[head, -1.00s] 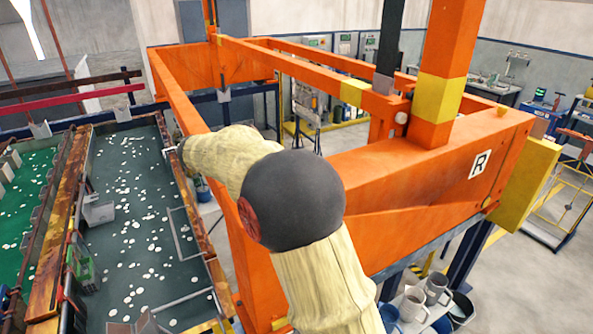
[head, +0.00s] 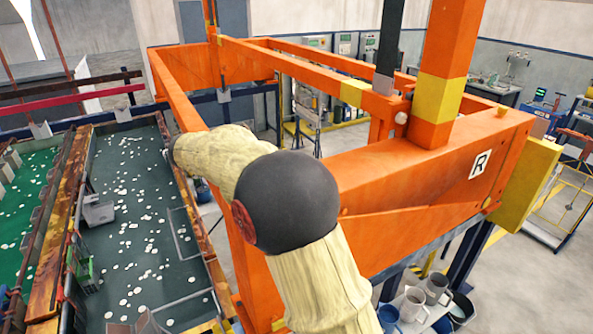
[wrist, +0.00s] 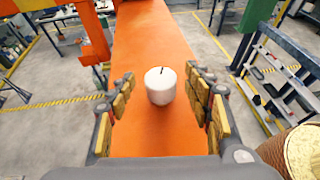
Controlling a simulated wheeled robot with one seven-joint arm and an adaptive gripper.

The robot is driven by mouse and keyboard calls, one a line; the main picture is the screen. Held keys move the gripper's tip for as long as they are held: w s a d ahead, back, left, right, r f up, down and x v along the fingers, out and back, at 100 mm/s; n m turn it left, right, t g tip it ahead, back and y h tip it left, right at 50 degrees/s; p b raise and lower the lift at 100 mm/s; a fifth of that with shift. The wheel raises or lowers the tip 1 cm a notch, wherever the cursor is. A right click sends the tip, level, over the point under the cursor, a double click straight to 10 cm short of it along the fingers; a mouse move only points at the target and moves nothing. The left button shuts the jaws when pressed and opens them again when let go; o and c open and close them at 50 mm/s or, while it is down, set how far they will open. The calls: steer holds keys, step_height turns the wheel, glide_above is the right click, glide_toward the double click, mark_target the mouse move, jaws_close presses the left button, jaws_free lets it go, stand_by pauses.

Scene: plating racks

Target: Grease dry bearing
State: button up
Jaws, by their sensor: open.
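In the wrist view, a small whitish cylinder (wrist: 160,86) with a dark mark on top stands on an orange beam (wrist: 155,40). I cannot tell if it is the bearing or part of it. My gripper (wrist: 160,80) is open, with its yellow-padded fingers on either side of the cylinder and visible gaps on both sides. The fingers do not touch it. In the head view, my arm reaches past the orange frame (head: 430,180), and its covered forearm and the frame hide the fingers. No grease tool is clearly recognisable.
The orange frame stands close to my arm, with an upright post (head: 445,75) and a yellow end block (head: 525,195). Left of it lies a dark green tank (head: 135,220) with pale spots. Several mugs (head: 412,303) stand at the bottom right.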

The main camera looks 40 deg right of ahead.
steer(key=v, duration=1)
steer(key=shift+s+a+f, duration=0.15)
steer(key=shift+s, duration=0.3)
steer(key=s+a+f+m+t+y, duration=0.5)
steer(key=s+a+f+m+y, duration=0.15)
steer(key=s+a, duration=0.45)
steer(key=s+a+f+m+t+y, duration=0.65)
steer(key=s+a, duration=0.25)
steer(key=s, duration=0.5)
step_height(320, 180, down, 35)
steer(key=b, duration=3.5)
steer(key=shift+w+a+m+g+h, duration=0.3)
steer(key=shift+g, duration=0.15)
